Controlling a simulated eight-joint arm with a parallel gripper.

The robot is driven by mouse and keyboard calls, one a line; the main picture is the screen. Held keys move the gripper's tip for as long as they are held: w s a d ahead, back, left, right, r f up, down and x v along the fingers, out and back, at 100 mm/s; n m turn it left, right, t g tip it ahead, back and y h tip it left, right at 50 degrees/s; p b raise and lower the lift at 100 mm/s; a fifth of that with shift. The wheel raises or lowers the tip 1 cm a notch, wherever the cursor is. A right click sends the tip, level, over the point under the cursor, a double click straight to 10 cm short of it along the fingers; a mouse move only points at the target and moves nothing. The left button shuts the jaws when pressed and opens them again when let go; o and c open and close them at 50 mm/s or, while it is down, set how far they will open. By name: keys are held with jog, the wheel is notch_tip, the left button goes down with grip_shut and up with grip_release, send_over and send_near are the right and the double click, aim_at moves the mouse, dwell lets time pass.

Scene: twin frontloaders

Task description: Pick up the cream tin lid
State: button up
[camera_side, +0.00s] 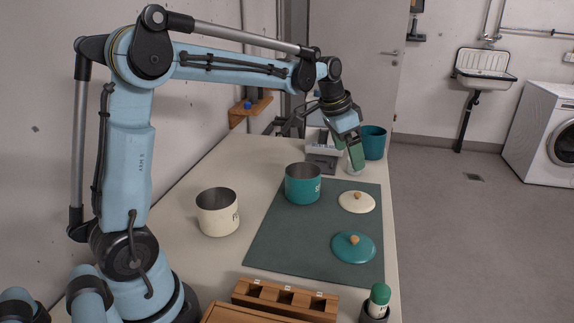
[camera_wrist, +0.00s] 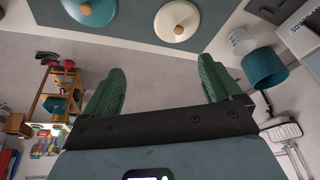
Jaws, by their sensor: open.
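The cream tin lid (camera_side: 345,205) lies flat on the dark green mat, its wooden knob upward. The cream tin (camera_side: 217,220) stands open on the table at the left, off the mat.
A teal lid (camera_side: 353,254) lies on the mat (camera_side: 285,243) in front of the cream lid. A teal tin (camera_side: 303,190) stands on the mat's back left. A teal pot (camera_side: 374,144) stands at the back. A wooden box (camera_side: 284,299) is at the front.

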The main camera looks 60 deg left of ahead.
jog(key=m, duration=0.1)
send_near(357, 193)
jog(key=w+f, duration=0.2)
jog(key=shift+f+g, duration=0.4)
jog(key=shift+s+x, duration=0.2)
jog(key=shift+x, duration=2.6)
jog(key=shift+d, duration=0.15)
jog(key=shift+c, duration=0.4)
jog(key=c, duration=1.2)
jog(key=shift+o, duration=0.2)
